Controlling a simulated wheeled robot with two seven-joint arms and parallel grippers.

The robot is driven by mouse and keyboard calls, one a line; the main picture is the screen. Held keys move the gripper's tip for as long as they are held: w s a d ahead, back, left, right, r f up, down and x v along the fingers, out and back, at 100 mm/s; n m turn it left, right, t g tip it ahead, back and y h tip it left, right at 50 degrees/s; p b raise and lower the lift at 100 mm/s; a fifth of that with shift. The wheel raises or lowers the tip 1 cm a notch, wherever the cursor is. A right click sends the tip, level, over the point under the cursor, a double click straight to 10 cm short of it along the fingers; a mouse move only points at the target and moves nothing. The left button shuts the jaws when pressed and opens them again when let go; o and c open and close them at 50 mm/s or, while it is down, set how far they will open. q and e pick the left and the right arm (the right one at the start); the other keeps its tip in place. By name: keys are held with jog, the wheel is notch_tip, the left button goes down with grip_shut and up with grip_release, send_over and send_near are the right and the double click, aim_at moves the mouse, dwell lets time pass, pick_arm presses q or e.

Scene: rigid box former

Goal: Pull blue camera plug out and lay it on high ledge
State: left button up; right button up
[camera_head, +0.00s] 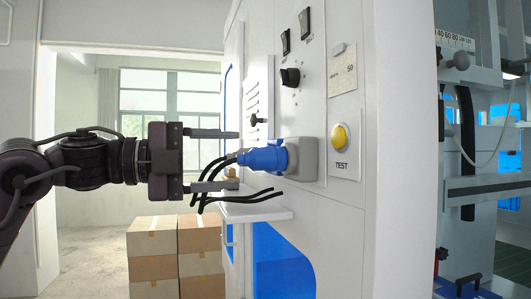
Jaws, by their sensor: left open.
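The blue camera plug (263,157) sits in a grey socket housing (304,158) on the white machine panel. Dark cables run from its left end and droop down. My left gripper (237,160) is open and empty, pointing right at the plug. One finger is above the cable end and one below; the fingertips appear to stop about at the plug's left end, and I cannot tell if they touch anything. A white ledge (262,213) juts from the panel below the plug; I cannot tell if it is the high ledge. My right gripper is not in view.
A yellow TEST button (340,138), a black knob (290,77) and switches are on the panel near the plug. Loose black cable ends hang over the white ledge. Stacked cardboard boxes (175,250) stand on the floor behind. Open room lies left of the panel.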

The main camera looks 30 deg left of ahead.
aim_at(237, 160)
pick_arm(q)
jog(key=p+x, duration=0.2)
jog(key=x, duration=0.1)
jog(key=p+x, duration=0.2)
jog(key=shift+w+d+r, duration=0.25)
jog(key=shift+w, duration=0.05)
jog(key=shift+w+d+f+p, duration=0.2)
jog(key=shift+w+d+p, duration=0.25)
jog(key=shift+w, duration=0.1)
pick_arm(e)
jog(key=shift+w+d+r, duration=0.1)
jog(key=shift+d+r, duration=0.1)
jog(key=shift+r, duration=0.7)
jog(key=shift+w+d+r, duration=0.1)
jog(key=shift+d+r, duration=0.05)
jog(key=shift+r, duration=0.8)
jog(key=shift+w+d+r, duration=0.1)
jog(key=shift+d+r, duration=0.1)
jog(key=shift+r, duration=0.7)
pick_arm(q)
jog(key=shift+c, duration=0.3)
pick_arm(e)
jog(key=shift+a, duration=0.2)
